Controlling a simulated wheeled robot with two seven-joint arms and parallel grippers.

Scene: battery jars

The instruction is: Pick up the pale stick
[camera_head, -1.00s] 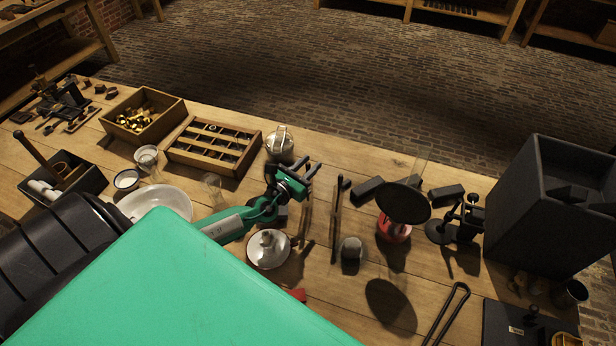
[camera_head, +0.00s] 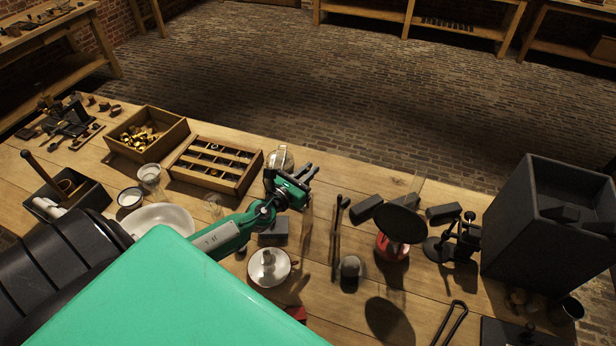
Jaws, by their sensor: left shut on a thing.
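My left gripper (camera_head: 309,172) is over the middle of the bench, its dark fingers closed together. A thin, faint pale-brown strip, which looks like the pale stick (camera_head: 308,208), runs down from below the fingertips. Its upper end is hard to make out against the wood, and I cannot tell whether its lower end touches the bench. My right gripper is not in view.
A dark rod (camera_head: 337,225) lies just right of the gripper. A white enamel bowl (camera_head: 258,279) and a dark block (camera_head: 273,233) are close below the arm. A compartment tray (camera_head: 246,183) and a glass jar (camera_head: 280,158) stand behind it. A round dark disc (camera_head: 401,224) stands farther right.

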